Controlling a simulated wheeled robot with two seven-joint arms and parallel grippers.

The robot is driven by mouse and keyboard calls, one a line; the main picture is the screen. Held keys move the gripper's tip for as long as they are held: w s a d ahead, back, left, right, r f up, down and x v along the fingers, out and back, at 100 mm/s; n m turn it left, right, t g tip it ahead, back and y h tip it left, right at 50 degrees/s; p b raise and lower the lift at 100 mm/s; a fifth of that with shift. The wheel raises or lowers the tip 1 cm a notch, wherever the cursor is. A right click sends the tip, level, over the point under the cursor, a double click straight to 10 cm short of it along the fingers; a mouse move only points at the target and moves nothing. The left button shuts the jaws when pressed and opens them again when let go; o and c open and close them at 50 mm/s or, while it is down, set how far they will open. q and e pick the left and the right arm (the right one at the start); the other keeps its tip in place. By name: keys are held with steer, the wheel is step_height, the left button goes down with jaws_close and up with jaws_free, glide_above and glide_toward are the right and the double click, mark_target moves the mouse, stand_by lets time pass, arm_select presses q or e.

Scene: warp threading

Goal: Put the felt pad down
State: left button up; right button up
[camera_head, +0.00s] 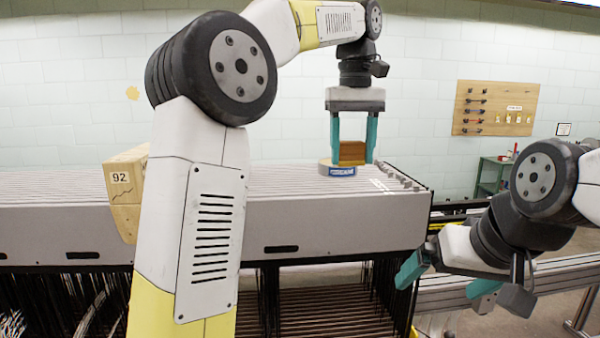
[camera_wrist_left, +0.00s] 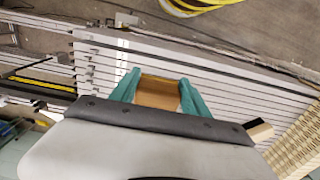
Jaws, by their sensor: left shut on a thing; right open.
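My left gripper (camera_head: 354,152) points down over the grey slatted top (camera_head: 300,205) near its right end. Its teal fingers are shut on a brown block, which I take to be the felt pad (camera_head: 352,151). In the left wrist view, the felt pad (camera_wrist_left: 158,92) sits between the two fingertips. A round, pale disc with a blue label (camera_head: 338,170) is just below the pad; I cannot tell whether they touch or belong together. My right gripper (camera_head: 447,280) is open and empty at the lower right, beside the end of the slatted top.
A wooden block marked 92 (camera_head: 125,192) stands at the left on the slatted structure, partly behind my left arm. Dark vertical strands hang below. A metal rail (camera_head: 555,272) runs at the right. A wooden board (camera_head: 495,108) with tools hangs on the back wall.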

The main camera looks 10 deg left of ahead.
arm_select(q)
glide_above(285, 179)
steer(key=shift+w+d+f, duration=0.1)
steer(key=shift+f, duration=2.4)
steer(key=o, duration=1.2)
steer(key=shift+f, duration=0.1)
step_height(285, 179, up, 8)
